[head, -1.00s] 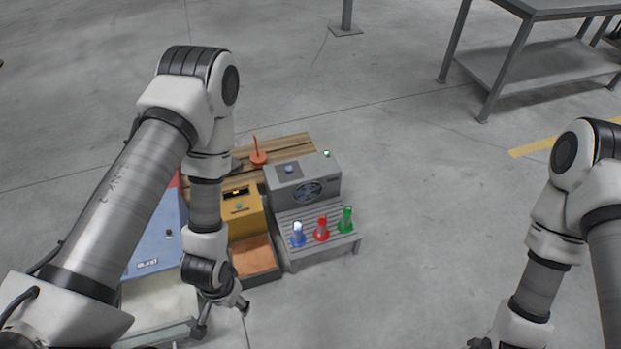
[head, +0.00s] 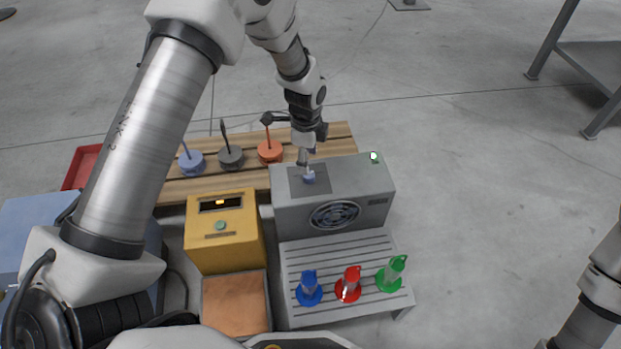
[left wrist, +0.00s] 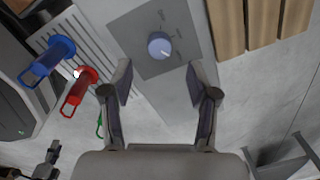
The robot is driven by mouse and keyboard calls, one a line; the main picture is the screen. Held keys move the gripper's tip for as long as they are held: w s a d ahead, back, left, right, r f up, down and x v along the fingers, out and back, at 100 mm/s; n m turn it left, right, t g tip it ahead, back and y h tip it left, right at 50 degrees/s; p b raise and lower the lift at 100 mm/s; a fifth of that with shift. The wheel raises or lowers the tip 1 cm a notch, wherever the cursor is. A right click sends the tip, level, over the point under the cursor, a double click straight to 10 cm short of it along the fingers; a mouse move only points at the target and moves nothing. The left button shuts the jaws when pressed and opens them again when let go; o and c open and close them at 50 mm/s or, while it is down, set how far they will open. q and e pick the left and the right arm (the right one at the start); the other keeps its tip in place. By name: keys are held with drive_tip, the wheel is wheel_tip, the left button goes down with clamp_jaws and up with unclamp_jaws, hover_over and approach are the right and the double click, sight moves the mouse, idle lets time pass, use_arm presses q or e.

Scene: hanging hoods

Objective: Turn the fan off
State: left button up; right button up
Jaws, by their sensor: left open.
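The fan is a grey box (head: 360,190) with a round dark grille (head: 334,215) on its front. A blue-grey knob (head: 308,177) sits on a darker panel on its top, and a green light (head: 374,156) glows at its back right corner. The knob also shows in the left wrist view (left wrist: 160,46), with small dial marks beside it. My left gripper (head: 306,160) is over the knob in the head view. In the left wrist view its two fingers (left wrist: 160,85) are spread and empty, with the knob beyond the gap between them. My right gripper is out of view.
Blue (head: 309,289), red (head: 349,284) and green (head: 391,273) items stand on a slatted grey rack (head: 300,255) before the fan. A yellow box (head: 224,235) stands left of it. A wooden bench (head: 340,137) with several coloured items is behind.

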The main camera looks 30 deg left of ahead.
sight(309, 177)
use_arm(q)
wheel_tip(309, 177, down, 7)
drive_tip(key=b, duration=0.2)
drive_tip(key=shift+w+r+b, duration=0.15)
drive_tip(key=shift+r+b, duration=0.05)
drive_tip(key=shift+b, duration=0.2)
drive_tip(key=shift+r, duration=0.1)
clamp_jaws()
